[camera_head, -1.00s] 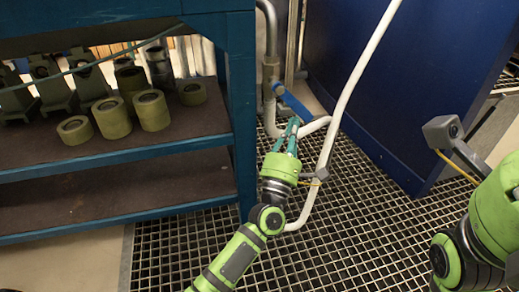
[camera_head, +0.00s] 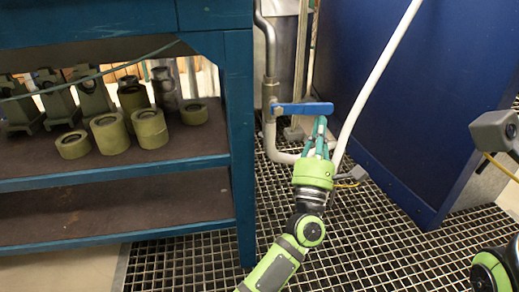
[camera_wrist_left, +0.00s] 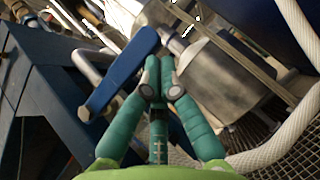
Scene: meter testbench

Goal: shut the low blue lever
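The low blue lever (camera_head: 303,109) sits on a valve on a grey metal pipe, right of the shelf. In the head view it lies almost level, its free end pointing right. My left gripper (camera_head: 319,124) has its teal fingers together, pointing up, with the tips just under the lever's free end. In the left wrist view the lever (camera_wrist_left: 121,73) runs diagonally left of the fingertips (camera_wrist_left: 159,74), with nothing seen between them. I cannot tell whether fingers and lever touch. My right arm shows partly at the right edge; its gripper is out of view.
A blue shelf (camera_head: 238,150) with green rollers stands left of the pipe. A white hose (camera_head: 375,80) rises just right of my left gripper. A large blue cabinet (camera_head: 420,100) stands to the right. Grating (camera_head: 390,245) covers the open floor.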

